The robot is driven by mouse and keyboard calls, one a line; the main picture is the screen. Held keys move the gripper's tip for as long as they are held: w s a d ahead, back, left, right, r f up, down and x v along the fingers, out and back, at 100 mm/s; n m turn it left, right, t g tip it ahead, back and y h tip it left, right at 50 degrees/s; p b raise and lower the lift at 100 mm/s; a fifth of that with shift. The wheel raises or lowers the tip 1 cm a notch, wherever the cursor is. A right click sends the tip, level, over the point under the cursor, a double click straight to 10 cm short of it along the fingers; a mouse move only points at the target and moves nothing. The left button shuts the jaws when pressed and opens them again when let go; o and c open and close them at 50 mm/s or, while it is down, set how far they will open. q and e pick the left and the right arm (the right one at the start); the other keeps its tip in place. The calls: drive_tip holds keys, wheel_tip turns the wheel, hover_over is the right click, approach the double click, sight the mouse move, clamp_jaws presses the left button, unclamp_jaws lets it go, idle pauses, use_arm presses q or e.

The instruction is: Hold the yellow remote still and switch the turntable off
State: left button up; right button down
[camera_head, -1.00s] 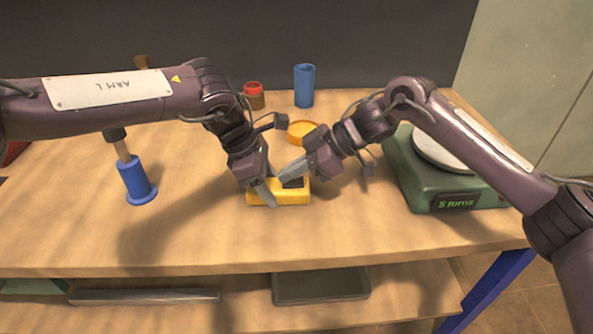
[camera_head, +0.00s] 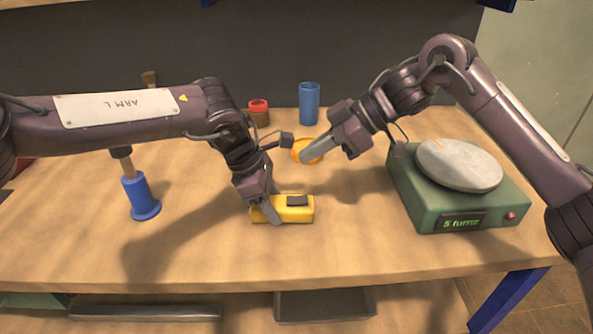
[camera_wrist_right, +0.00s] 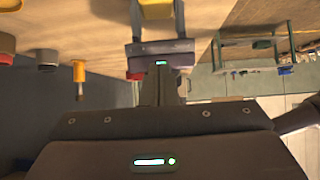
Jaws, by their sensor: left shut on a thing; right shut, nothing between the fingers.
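The yellow remote (camera_head: 300,215) with a dark raised button (camera_head: 297,201) on top lies on the table in the head view. My left gripper (camera_head: 267,212) is shut on its left end. My right gripper (camera_head: 308,156) is shut and empty, above and behind the remote, apart from it. The turntable (camera_head: 409,205) is a green box at the right with a pale round platter (camera_head: 458,165). Its display (camera_head: 462,223) shows green text that seems to read "5 turns", and a red knob or light (camera_head: 511,216) sits beside it. The right wrist view shows a yellow piece (camera_wrist_right: 157,8) at its top.
An orange round dish (camera_head: 300,146) stands behind the right gripper's fingers. A blue cup (camera_head: 309,103) and a red-topped jar (camera_head: 259,113) stand at the back. The table front is clear.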

drive_tip(key=shift+d+r, duration=0.55)
drive_tip(key=shift+r, duration=0.15)
drive_tip(key=shift+d+r, duration=0.5)
drive_tip(key=shift+r, duration=0.2)
use_arm(q)
drive_tip(key=o, duration=1)
drive_tip(key=shift+o, duration=0.2)
